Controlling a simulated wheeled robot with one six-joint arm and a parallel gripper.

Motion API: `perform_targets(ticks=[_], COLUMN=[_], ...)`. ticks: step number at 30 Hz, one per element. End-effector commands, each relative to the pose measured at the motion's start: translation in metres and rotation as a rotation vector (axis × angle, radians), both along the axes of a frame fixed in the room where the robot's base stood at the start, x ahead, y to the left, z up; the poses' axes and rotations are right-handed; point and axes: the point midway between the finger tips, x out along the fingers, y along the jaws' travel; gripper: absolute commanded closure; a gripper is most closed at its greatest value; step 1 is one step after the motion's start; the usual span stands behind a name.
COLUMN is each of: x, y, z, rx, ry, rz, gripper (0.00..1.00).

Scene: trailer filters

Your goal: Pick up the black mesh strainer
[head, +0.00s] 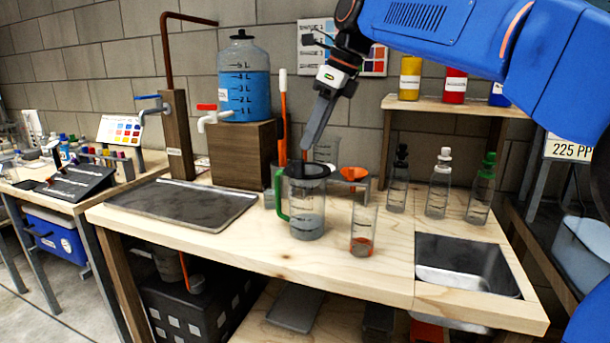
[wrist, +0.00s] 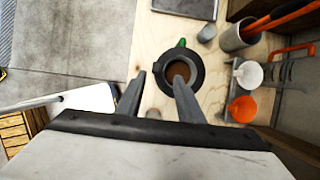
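The black mesh strainer (head: 318,171) appears as a dark round rim on top of a clear jug (head: 307,215) with a green handle. In the wrist view the strainer is a black ring (wrist: 181,54) with a brownish centre. My gripper (head: 306,150) points down just above the strainer in the head view. In the wrist view my gripper (wrist: 158,78) is open, its two fingers apart. The right fingertip overlaps the ring's near part, and the left one lies left of the ring. I cannot tell whether a finger touches it.
An orange funnel (head: 354,174) stands behind the jug, and a white funnel (wrist: 248,73) is beside it. A clear beaker (head: 364,230) with red contents stands right of the jug. Bottles (head: 398,180) stand farther right. A black-surfaced tray (head: 185,202) lies left.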

Motion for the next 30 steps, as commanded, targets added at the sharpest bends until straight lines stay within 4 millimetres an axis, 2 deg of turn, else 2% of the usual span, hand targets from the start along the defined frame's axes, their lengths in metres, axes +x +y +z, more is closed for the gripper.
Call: perform_targets(ticks=[3,11,21,30], x=[0.002,0.002,0.003,0.004], y=[0.005,0.012,0.031,0.033], z=[-0.014,-0.027,-0.064,-0.068], rx=[-0.001,-0.001,-0.002,0.000], ry=[0.000,0.000,0.001,-0.001], rz=[0.000,0.001,0.001,0.001], gripper=[0.66,0.66,0.66,0.66])
